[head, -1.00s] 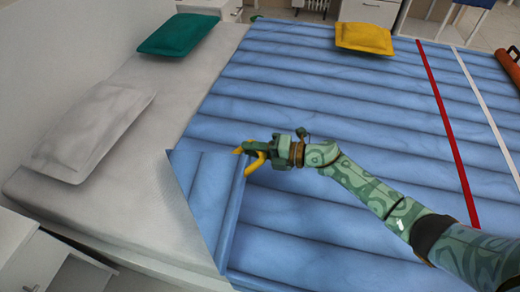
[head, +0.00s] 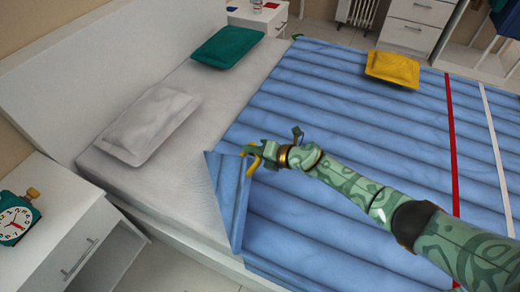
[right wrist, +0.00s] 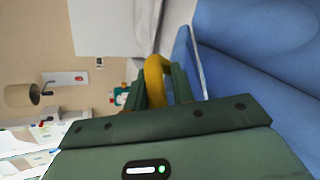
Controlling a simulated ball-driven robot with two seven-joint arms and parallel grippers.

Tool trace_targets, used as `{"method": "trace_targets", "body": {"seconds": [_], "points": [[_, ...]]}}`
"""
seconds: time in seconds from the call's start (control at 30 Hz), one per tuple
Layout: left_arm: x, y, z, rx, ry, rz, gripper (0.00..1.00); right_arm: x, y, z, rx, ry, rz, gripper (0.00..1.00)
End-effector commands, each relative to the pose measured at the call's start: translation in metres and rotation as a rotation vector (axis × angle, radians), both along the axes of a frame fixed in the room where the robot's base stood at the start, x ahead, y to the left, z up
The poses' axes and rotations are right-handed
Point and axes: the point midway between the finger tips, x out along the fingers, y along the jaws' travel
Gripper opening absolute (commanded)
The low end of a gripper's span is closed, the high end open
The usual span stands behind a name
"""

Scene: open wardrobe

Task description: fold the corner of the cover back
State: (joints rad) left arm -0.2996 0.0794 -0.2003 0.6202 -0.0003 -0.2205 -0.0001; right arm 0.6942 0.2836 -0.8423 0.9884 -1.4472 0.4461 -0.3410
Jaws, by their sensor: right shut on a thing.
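The blue quilted cover (head: 340,130) lies over most of the bed. Its near-left corner is a folded flap (head: 228,190) that is turned back over the cover's edge, with bare white sheet to its left. My right gripper (head: 250,160), green with yellow fingers, is shut on the cover at the flap's upper right edge. In the right wrist view the yellow fingers (right wrist: 155,82) are beside the blue cover (right wrist: 265,50), and the pinched spot is hidden. My left gripper is not in view.
A grey-white pillow (head: 150,122) and a green pillow (head: 228,47) lie at the head end. A yellow cushion (head: 392,69) lies on the cover. A white nightstand (head: 70,235) with a green clock (head: 16,218) stands close at the left.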

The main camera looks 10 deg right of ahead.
Motion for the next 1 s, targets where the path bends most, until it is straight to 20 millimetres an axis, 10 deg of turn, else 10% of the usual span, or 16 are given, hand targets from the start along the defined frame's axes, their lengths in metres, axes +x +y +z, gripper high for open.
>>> {"method": "trace_targets", "body": {"seconds": [0.43, 0.47, 0.5, 1.0], "points": [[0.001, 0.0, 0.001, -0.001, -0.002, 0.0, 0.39, -0.002, 0.009, 0.003, 0.015, 0.005, 0.01, 0.0], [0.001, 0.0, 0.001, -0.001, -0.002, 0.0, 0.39, -0.002, 0.009, 0.003, 0.015, 0.005, 0.011, 0.33], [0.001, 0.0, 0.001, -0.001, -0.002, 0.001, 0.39, -0.002, 0.009, 0.003, 0.014, 0.005, 0.009, 0.39], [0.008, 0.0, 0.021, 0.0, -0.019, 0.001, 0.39, -0.02, -0.019, 0.02, 0.003, 0.001, 0.004, 0.39]]}}
